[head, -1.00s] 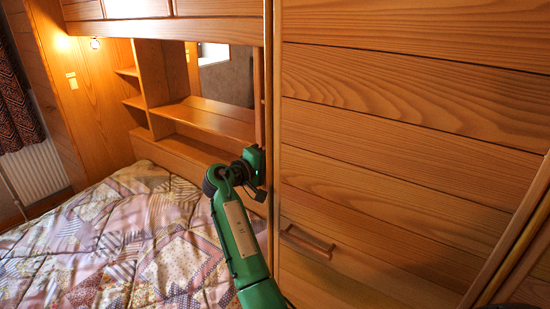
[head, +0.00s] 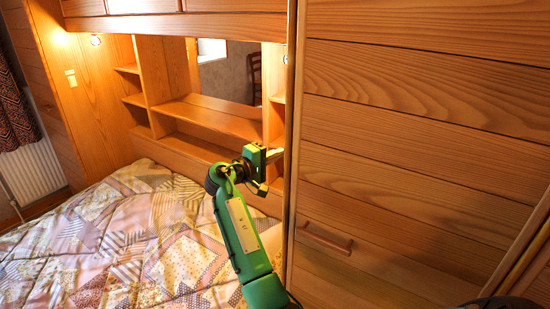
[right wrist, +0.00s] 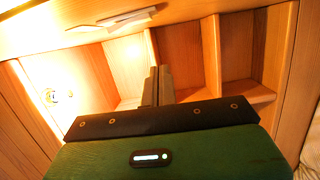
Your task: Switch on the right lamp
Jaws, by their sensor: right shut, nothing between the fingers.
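A small lamp fixture (head: 285,58) shows at the right end of the shelf unit, beside the wardrobe edge; I cannot tell whether it is lit. The left lamp (head: 95,42) is on the left wall, which glows warmly there. My right gripper (head: 273,154) is shut and empty, in front of the right end of the shelves and below the right fixture. In the right wrist view its closed fingers (right wrist: 158,85) point toward the shelf compartments. A round fixture (right wrist: 60,96) beside a bright glow shows there too; I cannot tell which lamp it is. My left gripper is out of view.
The wardrobe front (head: 410,150) with its handle (head: 324,238) fills the right side, close to my right arm. The quilted bed (head: 120,235) lies below and left. A light switch plate (head: 71,78) is on the left wall. Overhead cabinets (head: 190,25) run above the shelves.

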